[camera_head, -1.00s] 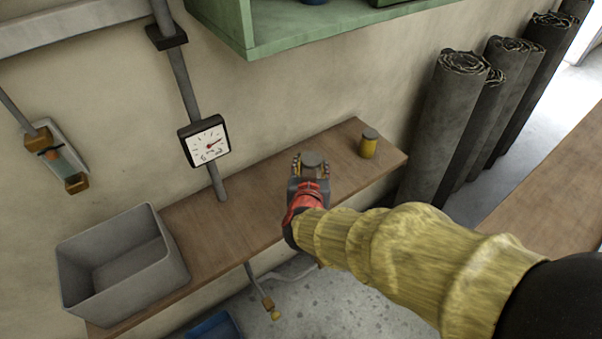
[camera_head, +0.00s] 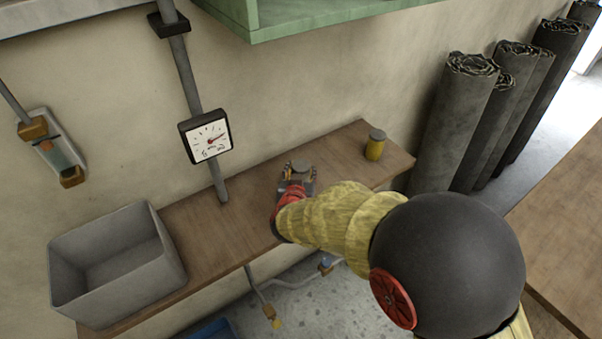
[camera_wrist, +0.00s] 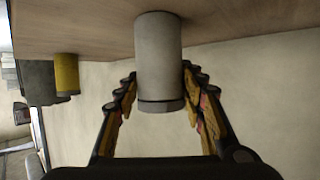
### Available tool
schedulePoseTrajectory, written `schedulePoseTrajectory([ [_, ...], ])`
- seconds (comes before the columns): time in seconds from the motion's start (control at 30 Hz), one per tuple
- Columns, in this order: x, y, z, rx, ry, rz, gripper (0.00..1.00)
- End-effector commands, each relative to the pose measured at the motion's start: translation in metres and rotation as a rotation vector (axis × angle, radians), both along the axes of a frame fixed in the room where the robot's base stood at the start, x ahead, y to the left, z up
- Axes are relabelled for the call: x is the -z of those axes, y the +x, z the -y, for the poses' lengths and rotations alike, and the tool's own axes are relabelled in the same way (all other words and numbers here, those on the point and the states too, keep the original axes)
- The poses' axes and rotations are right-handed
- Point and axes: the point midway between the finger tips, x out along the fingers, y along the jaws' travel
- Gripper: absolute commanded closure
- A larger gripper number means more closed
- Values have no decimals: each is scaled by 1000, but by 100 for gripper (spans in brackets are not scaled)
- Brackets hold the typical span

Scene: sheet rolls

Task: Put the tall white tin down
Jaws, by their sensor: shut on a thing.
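The tall white tin (camera_wrist: 159,55) stands between the fingers of my gripper (camera_wrist: 158,80) in the wrist view, which shows the scene upside down. My gripper is shut on it. In the head view only the tin's grey top (camera_head: 302,167) shows clearly above my gripper (camera_head: 298,178), over the middle of the wooden shelf (camera_head: 235,225). The tin looks upright, with its base at or very near the shelf surface; I cannot tell whether it touches.
A yellow tin (camera_head: 375,148) with a grey lid stands near the shelf's right end. A grey open bin (camera_head: 120,285) sits at the left end. A dial gauge (camera_head: 206,136) on a pipe is behind. Dark rolls (camera_head: 455,120) stand right. Bare shelf lies between tin and bin.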

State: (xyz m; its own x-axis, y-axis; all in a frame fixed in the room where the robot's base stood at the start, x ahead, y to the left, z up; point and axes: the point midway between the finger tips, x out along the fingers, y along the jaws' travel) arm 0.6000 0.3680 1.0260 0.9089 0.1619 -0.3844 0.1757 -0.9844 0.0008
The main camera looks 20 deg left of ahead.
Motion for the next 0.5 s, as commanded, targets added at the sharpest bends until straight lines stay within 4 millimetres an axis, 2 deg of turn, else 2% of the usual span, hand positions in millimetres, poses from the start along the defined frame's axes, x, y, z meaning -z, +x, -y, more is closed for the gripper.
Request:
schedulePoseTrajectory([
  [0.3,0,1,-1,-1,2,3,96],
  [0.33,1,0,0,-1,1,1,59],
  [0.5,1,0,0,-1,1,1,50],
])
